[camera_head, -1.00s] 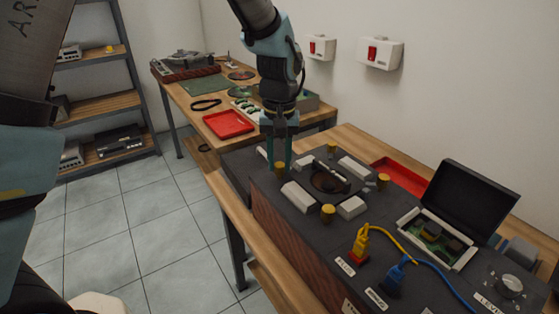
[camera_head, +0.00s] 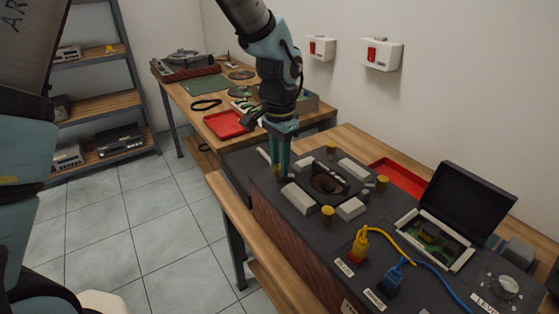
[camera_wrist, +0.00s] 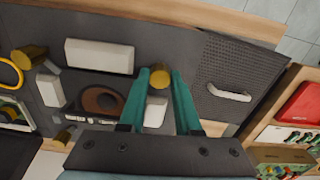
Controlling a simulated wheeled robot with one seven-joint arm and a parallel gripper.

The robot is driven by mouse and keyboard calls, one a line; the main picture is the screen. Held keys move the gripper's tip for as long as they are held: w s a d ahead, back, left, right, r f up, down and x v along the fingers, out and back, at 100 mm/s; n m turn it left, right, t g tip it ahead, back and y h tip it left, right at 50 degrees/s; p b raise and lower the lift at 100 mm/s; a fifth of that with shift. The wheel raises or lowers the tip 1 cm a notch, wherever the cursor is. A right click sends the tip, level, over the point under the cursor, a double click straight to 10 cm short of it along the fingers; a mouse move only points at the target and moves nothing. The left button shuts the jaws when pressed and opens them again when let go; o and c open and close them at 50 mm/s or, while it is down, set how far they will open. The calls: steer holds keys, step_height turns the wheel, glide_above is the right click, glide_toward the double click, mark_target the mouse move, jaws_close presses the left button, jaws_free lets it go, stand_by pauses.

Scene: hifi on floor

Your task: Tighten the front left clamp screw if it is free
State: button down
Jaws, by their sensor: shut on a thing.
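Several brass-yellow clamp screws stand around a dark plate with a round recess (camera_head: 328,184) on the black fixture box. My gripper (camera_head: 281,173) points down at the leftmost screw (camera_head: 277,169), which is mostly hidden by the fingers in the head view. In the wrist view the two teal fingers (camera_wrist: 160,76) are shut on this screw's round head (camera_wrist: 159,78), one on each side. Other screws stand at the back (camera_head: 331,149), right (camera_head: 382,181) and near side (camera_head: 327,213). Whether the held screw is loose cannot be told.
White blocks (camera_head: 298,198) sit between the screws. A yellow plug (camera_head: 360,243) and a blue plug (camera_head: 396,275) with cables stand nearer, beside an open-lidded box (camera_head: 468,205). A red tray (camera_head: 398,176) lies behind. A grey handle (camera_wrist: 228,92) is near the fingers.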

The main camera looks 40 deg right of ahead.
steer(key=shift+m, duration=0.5)
steer(key=c, duration=0.6)
jaws_free()
step_height(320, 180, up, 11)
steer(key=b, duration=0.2)
steer(key=shift+f, duration=0.1)
